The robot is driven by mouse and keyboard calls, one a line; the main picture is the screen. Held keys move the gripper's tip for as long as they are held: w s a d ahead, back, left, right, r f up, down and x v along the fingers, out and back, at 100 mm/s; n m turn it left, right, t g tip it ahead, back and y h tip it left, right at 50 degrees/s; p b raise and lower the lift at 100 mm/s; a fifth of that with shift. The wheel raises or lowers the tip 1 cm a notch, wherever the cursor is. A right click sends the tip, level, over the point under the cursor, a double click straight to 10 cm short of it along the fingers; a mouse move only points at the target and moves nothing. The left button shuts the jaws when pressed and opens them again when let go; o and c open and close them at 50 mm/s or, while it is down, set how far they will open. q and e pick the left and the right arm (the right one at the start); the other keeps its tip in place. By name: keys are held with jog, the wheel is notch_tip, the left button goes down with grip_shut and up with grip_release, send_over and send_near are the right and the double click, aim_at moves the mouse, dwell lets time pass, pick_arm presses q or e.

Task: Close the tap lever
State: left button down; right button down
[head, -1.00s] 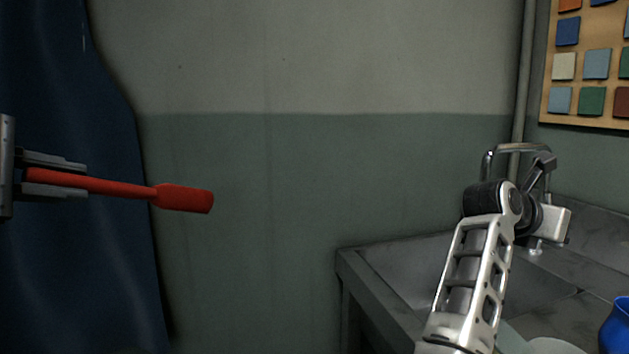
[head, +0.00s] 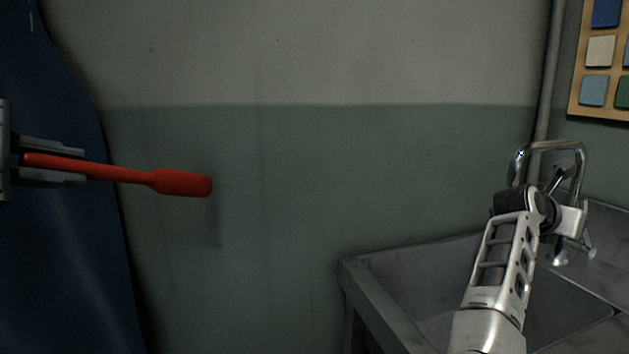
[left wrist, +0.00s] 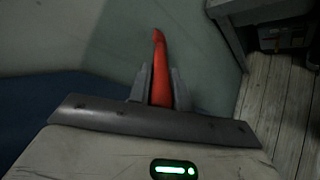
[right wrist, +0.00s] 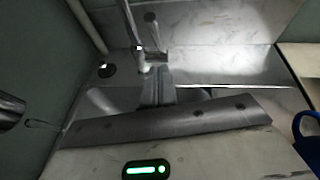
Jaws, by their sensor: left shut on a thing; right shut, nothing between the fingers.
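The chrome tap (head: 577,150) arches up behind the sink at the right of the head view. Its lever (head: 560,178) seems to be the slanted metal piece under the arch. My right gripper (head: 572,220) is at the tap base, partly hidden by my arm. In the right wrist view its fingers (right wrist: 158,82) are shut and empty, close to the tap's lower part (right wrist: 150,58); I cannot tell whether they touch. My left gripper (head: 82,164) is shut on a red-handled tool (head: 180,182), held level, well away from the tap.
The grey metal sink (head: 400,268) stands at lower right, its front left corner jutting out. A dark blue curtain (head: 60,250) hangs at left. A board of coloured tiles (head: 600,110) is on the right wall. A blue vessel (right wrist: 308,140) shows at the right wrist view's edge.

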aim_at(585, 199)
pick_arm(q)
jog(key=shift+r+p, duration=0.5)
jog(key=shift+r, duration=0.05)
pick_arm(e)
jog(key=w+d, duration=0.1)
jog(key=d, duration=0.1)
jog(key=w+d+r, duration=0.1)
jog(key=d, duration=0.1)
jog(key=shift+w+d+r, duration=0.1)
jog(key=shift+w+r, duration=0.05)
jog(key=shift+w, duration=0.05)
pick_arm(q)
jog(key=shift+w+r+p, duration=0.15)
jog(key=shift+r+p, duration=0.15)
jog(key=shift+r, duration=0.05)
pick_arm(e)
jog(key=shift+w+d+r, duration=0.15)
jog(key=shift+d+r, duration=0.85)
pick_arm(q)
jog(key=shift+a, duration=0.1)
pick_arm(e)
jog(key=shift+w+d+r, duration=0.1)
pick_arm(q)
jog(key=shift+f, duration=0.1)
